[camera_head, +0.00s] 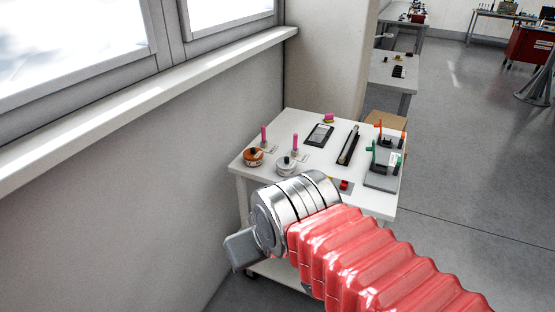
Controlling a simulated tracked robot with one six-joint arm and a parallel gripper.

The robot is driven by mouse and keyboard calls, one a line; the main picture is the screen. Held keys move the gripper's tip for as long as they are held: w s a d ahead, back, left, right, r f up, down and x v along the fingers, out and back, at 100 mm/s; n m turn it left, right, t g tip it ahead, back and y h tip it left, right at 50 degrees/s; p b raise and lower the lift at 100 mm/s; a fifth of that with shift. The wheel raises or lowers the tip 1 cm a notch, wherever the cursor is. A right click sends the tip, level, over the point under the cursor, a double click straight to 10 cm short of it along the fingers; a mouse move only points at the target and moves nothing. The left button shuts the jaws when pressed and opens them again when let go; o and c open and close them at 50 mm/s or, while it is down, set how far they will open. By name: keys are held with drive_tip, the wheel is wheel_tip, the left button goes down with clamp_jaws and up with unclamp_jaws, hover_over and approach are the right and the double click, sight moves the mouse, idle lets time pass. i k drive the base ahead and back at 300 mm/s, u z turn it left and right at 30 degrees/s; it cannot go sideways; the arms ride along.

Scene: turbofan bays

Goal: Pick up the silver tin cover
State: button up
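A silver tin (286,168) stands on the white table, with a small dark knob on its silver cover (289,161). The cover appears to sit on the tin. My gripper (240,251) shows only as a grey block at the end of my arm, in front of the table and lower left of the tin in the picture. It is apart from the tin in the picture. Its fingers cannot be made out, so I cannot see whether it is open or what it holds.
The white table (309,183) also bears an orange tin (253,158) left of the silver one, upright pink sticks (295,141), a dark flat tray (319,134), a long dark holder (348,146) and a green-and-orange fixture (386,156). A wall and windows (75,50) border the left.

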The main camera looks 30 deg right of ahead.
sight(286, 164)
drive_tip(key=i, duration=0.85)
drive_tip(key=z, duration=0.05)
